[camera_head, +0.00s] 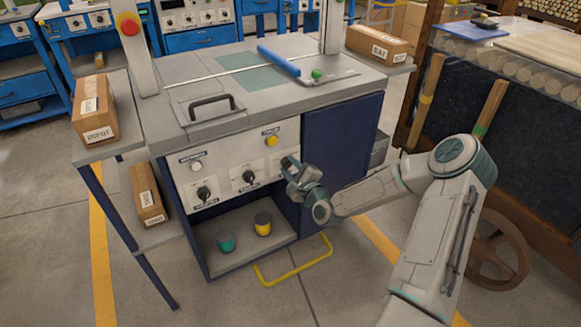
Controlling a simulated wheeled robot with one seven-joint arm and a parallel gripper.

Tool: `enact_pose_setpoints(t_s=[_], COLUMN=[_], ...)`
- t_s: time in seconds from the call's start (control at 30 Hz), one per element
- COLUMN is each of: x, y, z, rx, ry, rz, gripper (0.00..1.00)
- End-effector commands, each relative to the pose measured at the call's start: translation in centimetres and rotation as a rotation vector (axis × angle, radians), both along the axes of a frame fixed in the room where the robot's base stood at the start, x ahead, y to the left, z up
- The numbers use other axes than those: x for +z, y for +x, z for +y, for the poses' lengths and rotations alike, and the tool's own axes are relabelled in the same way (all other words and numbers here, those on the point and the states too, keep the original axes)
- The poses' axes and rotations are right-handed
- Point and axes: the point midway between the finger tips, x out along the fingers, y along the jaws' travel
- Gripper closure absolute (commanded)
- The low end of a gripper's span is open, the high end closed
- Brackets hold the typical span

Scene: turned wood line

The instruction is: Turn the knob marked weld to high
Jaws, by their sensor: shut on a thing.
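A pale control panel (225,165) is on the front of the grey-topped workbench. Two black knobs show, one at the left (203,193) and one in the middle (249,177), each with a dark label below. The label words are too small to read, so I cannot tell which knob is marked weld. My gripper (290,167) is at the panel's right end, shut on a knob there. The gripper hides most of that knob, its label and its pointer, so its setting cannot be told.
A white button (197,167) and a yellow button (271,142) sit above the knobs. A low yellow rail (295,269) is on the floor in front. The shelf below holds a teal pot (226,240) and a yellow pot (263,225). A dark cart (480,110) stands right.

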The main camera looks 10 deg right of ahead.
Motion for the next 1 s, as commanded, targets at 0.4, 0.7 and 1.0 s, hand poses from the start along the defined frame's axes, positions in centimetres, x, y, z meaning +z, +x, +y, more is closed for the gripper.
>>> enact_pose_setpoints(t_s=[0.4, 0.7, 1.0], x=[0.1, 0.0, 0.1], y=[0.1, 0.0, -2.5], z=[0.0, 0.0, -0.9], rx=[-0.001, 0.000, -0.002], ry=[0.009, 0.007, 0.007], rz=[0.000, 0.001, 0.004], gripper=[0.91, 0.46, 0.46])
